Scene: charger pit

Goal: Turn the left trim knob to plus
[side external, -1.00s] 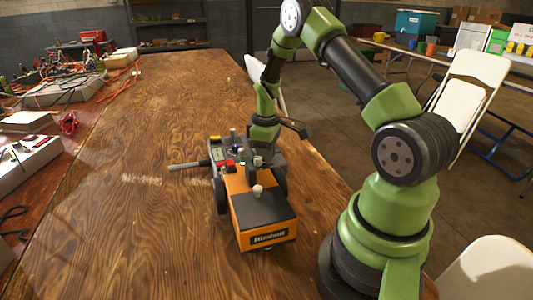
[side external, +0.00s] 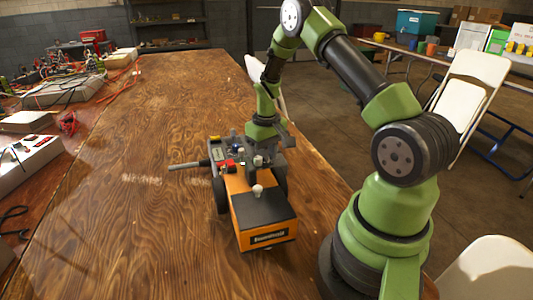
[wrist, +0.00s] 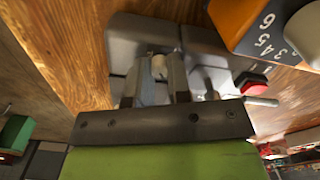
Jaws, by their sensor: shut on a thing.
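The charger cart (side external: 262,205) stands on the wooden table, with an orange body, a black top and a grey control end under my gripper. My gripper (side external: 257,160) points down at that end. In the wrist view its two fingers (wrist: 156,82) are shut on a small pale knob (wrist: 158,66) on a grey panel (wrist: 138,36). Which trim knob this is, and its plus mark, I cannot read. A second pale knob (side external: 257,190) stands upright on the cart's black top, clear of my gripper. The fingers largely hide the held knob's base.
In the wrist view, a red button (wrist: 250,82) and an orange block with a numbered dial (wrist: 265,22) lie to the right of the fingers. A grey handle (side external: 188,165) sticks out left of the cart.

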